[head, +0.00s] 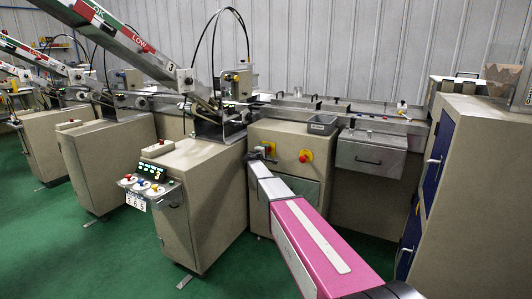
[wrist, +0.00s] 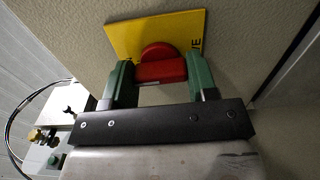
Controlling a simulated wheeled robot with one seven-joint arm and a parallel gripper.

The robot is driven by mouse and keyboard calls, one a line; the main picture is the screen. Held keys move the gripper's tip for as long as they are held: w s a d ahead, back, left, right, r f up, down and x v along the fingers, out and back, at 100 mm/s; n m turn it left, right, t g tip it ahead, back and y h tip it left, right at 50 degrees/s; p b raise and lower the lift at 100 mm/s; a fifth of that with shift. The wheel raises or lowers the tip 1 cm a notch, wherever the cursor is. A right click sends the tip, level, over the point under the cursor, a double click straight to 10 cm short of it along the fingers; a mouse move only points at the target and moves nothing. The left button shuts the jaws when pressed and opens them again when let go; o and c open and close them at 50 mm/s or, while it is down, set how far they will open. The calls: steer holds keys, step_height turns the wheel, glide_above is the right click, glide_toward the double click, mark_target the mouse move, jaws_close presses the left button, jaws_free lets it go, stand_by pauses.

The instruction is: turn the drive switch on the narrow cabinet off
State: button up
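The drive switch is a red knob (wrist: 162,70) on a yellow plate (wrist: 124,38), set on a beige cabinet face (wrist: 236,58). Part of the plate's lettering shows at its right edge, ending in "VE". My gripper (wrist: 162,78) has one green finger at each side of the red knob, and both appear to touch it. The lower part of the knob lies between the fingers. In the head view my gripper (head: 262,152) is at the upper left of the beige cabinet (head: 284,137). A little yellow (head: 268,146) shows beside it; the knob there is mostly hidden.
A second red knob on yellow (head: 305,156) is just right of my gripper. A control-panel cabinet (head: 205,205) stands close on the left. A grey tray (head: 322,124) sits above, and a metal box (head: 370,157) is to the right. The green floor (head: 120,260) is open at front left.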

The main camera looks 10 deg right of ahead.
steer(key=shift+n, duration=0.3)
steer(key=n, duration=0.3)
steer(key=shift+n, duration=0.3)
steer(key=n, duration=0.9)
steer(key=shift+n, duration=2.2)
steer(key=o, duration=0.9)
steer(key=shift+o, duration=0.2)
steer(key=shift+s+a, duration=0.1)
